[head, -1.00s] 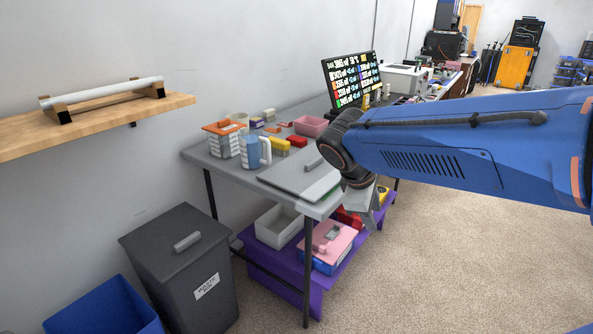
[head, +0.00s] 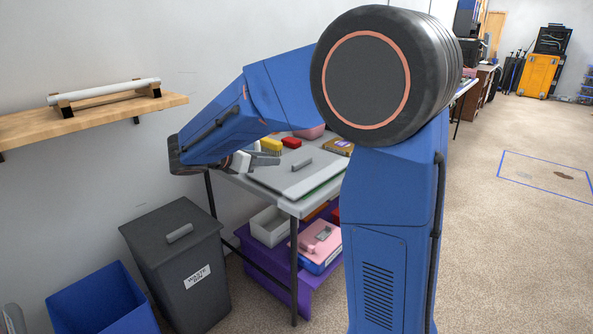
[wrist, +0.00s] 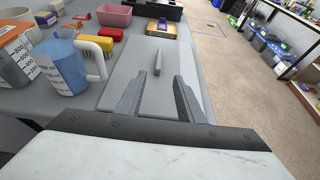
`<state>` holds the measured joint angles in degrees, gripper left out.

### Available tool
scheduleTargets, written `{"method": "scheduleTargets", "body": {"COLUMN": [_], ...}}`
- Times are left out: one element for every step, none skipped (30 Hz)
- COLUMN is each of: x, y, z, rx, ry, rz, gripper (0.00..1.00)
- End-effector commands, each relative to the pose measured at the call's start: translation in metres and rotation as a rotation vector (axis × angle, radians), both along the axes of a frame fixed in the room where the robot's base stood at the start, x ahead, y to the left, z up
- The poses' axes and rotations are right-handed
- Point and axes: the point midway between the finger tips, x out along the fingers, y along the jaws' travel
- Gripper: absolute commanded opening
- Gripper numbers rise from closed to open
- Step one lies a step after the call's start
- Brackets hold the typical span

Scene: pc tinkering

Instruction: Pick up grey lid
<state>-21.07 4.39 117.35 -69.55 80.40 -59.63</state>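A flat grey lid (head: 297,178) with a bar handle (head: 303,164) on top lies on the grey table. It also shows in the wrist view (wrist: 136,62), its handle (wrist: 158,62) standing just beyond my fingertips. My gripper (wrist: 160,76) is open and empty, its two fingers spread and pointing toward the handle. In the head view my gripper (head: 265,160) is at the left side of the lid, partly covered by my arm. I cannot tell its exact height over the lid.
A blue measuring jug (wrist: 68,68), yellow block (wrist: 97,43) and pink bin (wrist: 114,15) stand left of and behind the lid. A dark waste bin (head: 180,265) with its own handled lid stands on the floor. A wooden shelf (head: 95,120) is on the wall.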

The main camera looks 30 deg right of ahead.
Motion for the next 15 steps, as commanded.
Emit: {"method": "scheduleTargets", "body": {"x": [0.001,0.002,0.004,0.006,0.007,0.009,0.011,0.012,0.014,0.016,0.017,0.019,0.021,0.023,0.024], "y": [-0.006,-0.010,-0.017,-0.021,-0.026,-0.032,-0.037,-0.041,-0.047,-0.052,-0.056,-0.063,-0.067,-0.072,-0.078], "z": [-0.002,-0.004,-0.007,-0.009,-0.012,-0.014,-0.016,-0.018,-0.021,-0.023,-0.025,-0.028,-0.030,-0.032,-0.034], "rx": [-0.001,-0.001,0.000,-0.001,-0.001,0.001,0.001,0.001,0.001,0.002,0.002,0.001,0.001,0.001,0.002], "ry": [0.001,0.001,0.001,0.002,0.002,0.001,0.001,0.001,0.001,0.002,0.002,0.001,0.001,0.001,0.001], "rz": [-0.003,-0.004,-0.004,-0.005,-0.005,-0.005,-0.005,-0.005,-0.005,-0.005,-0.005,-0.005,-0.005,-0.004,-0.005], "gripper": [0.34,0.34,0.34,0.34,0.34,0.34,0.34,0.34,0.34,0.34,0.34,0.34,0.34,0.34,0.34]}}
